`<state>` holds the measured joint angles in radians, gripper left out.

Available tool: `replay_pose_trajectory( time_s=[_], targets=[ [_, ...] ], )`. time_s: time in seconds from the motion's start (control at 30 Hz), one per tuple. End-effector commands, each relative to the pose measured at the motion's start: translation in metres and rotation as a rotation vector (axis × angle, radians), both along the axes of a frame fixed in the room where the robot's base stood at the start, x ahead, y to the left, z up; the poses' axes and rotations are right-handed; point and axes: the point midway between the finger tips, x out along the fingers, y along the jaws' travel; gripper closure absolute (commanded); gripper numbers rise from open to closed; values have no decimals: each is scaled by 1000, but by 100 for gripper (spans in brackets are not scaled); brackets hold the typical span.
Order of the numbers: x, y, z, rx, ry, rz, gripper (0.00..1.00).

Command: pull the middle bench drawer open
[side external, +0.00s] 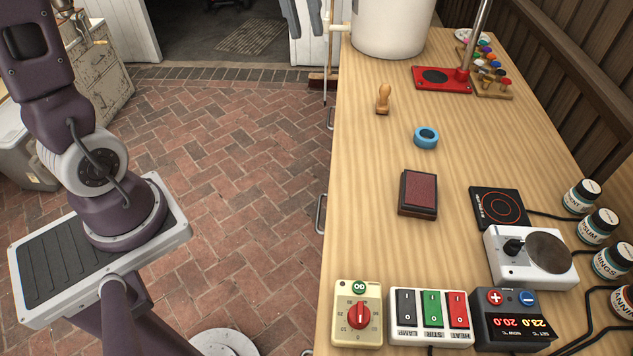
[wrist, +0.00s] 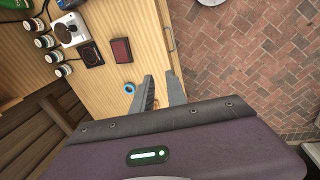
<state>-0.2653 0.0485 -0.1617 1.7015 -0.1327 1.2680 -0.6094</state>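The wooden bench (side external: 465,150) fills the right of the side view, with metal drawer handles along its left front edge. The middle handle (side external: 320,213) sticks out level with the red ink pad. The same handle shows in the wrist view (wrist: 169,39), ahead of the fingertips. Another handle (side external: 330,118) is farther back. The drawer fronts are hidden below the bench top. My gripper (wrist: 159,75) is open and empty near the bench's front edge, apart from the middle handle.
The bench top holds a red-brown ink pad (side external: 418,193), blue ring (side external: 426,138), wooden stamp (side external: 383,98), switch box (side external: 431,316) and red-knob timer (side external: 358,313). A broom (side external: 322,82) stands behind.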

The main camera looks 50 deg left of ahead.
Motion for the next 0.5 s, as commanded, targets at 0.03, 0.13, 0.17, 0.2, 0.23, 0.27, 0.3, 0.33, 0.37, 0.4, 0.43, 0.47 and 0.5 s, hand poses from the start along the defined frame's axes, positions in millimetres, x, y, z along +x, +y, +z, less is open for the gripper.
replay_pose_trajectory(
  time_s=[0.03,0.13,0.17,0.2,0.23,0.27,0.3,0.33,0.37,0.4,0.43,0.47,0.5],
  targets=[
    [12,3,-5,-23,25,40,82],
    [6,1,-40,-17,25,30,82],
    [6,2,-52,-18,26,31,82],
    [5,2,-66,-17,26,31,82],
    [5,2,-79,-17,26,31,82],
    [5,1,-91,-18,27,29,82],
    [5,1,-108,-17,28,28,82],
    [4,1,-121,-18,28,29,82],
    [4,1,-134,-18,29,28,82],
    [4,1,-153,-19,31,28,82],
    [3,1,-168,-19,32,28,82],
    [3,1,-184,-19,33,28,82],
    [2,0,-207,-21,36,27,82]
  ],
)
